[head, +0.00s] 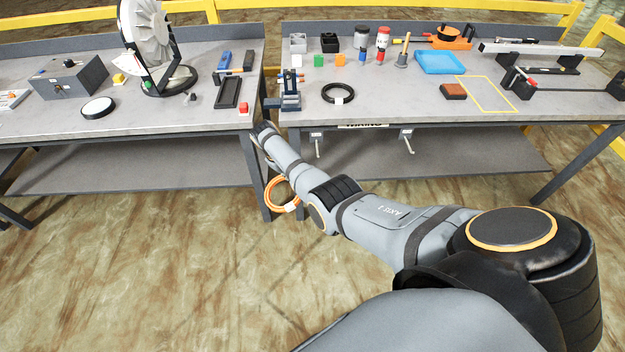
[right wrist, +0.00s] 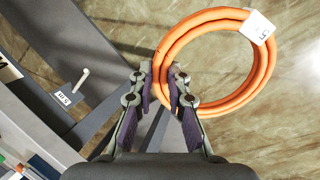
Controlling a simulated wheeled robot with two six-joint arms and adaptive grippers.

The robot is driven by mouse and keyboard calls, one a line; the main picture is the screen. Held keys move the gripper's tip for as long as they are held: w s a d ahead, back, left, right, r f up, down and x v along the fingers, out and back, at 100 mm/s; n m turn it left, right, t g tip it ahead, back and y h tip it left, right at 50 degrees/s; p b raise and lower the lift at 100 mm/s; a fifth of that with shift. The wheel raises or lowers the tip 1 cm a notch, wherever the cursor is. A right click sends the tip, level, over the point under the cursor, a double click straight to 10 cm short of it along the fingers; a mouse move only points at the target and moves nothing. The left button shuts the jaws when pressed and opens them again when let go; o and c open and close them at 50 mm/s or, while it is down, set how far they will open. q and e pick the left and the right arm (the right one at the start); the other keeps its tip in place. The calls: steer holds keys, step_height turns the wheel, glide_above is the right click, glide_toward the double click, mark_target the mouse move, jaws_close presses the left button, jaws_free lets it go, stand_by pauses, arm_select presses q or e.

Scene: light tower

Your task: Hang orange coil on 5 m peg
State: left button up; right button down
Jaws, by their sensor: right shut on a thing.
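The orange coil (head: 268,193) hangs in the air in front of the right table, below its front edge. In the right wrist view my right gripper (right wrist: 160,72) is shut on the left side of the coil (right wrist: 263,72). A white tag on the coil seems to read 5. Two light pegs stick out under the table front, a left one (head: 317,145) and a right one (head: 408,142). My left gripper is out of view.
The right table (head: 385,100) carries a black ring (head: 338,93), a blue tray (head: 440,62) and several tools. A lower shelf (head: 450,157) runs beneath it. A table leg (head: 258,175) stands close to the coil. Open floor lies in front.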

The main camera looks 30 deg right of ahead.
steer(key=d+f+n+t+h+b, duration=0.2)
steer(key=d+f+n+t+b, duration=0.1)
steer(key=n+t+b, duration=0.4)
steer(key=w+d+f+n+t+h+b, duration=0.1)
steer(key=d+f+n+t+h+b, duration=0.2)
steer(key=d+n+t+b, duration=0.3)
steer(key=n+t+b, duration=0.1)
steer(key=t+b, duration=0.2)
steer(key=b, duration=0.2)
steer(key=shift+w+d+b, duration=0.25)
steer(key=shift+w+b, duration=0.05)
steer(key=shift+f, duration=0.1)
